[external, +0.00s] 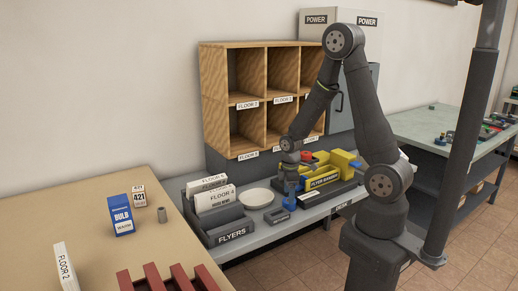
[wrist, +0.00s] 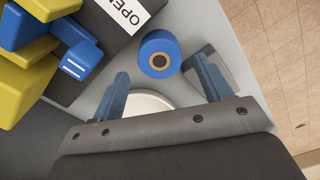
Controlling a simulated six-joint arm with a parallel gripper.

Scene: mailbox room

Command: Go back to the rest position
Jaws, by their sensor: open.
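My gripper (external: 290,178) hangs low over the grey bench in front of the wooden pigeonholes, with the arm bent above it. In the wrist view its two blue fingers (wrist: 161,68) are spread apart with nothing held between them. A blue roll with a tan core (wrist: 160,54) stands beyond the fingertips and looks apart from them. It seems to be the blue thing below my gripper in the external view (external: 289,202). No marker for the rest position shows.
The yellow flyer bander (external: 325,180) stands close to the right of my gripper. A white plate (external: 258,198) and the flyers rack (external: 232,232) are to the left. Wooden pigeonholes (external: 265,88) rise behind. A tan table (external: 80,210) holds a bulb box (external: 120,214).

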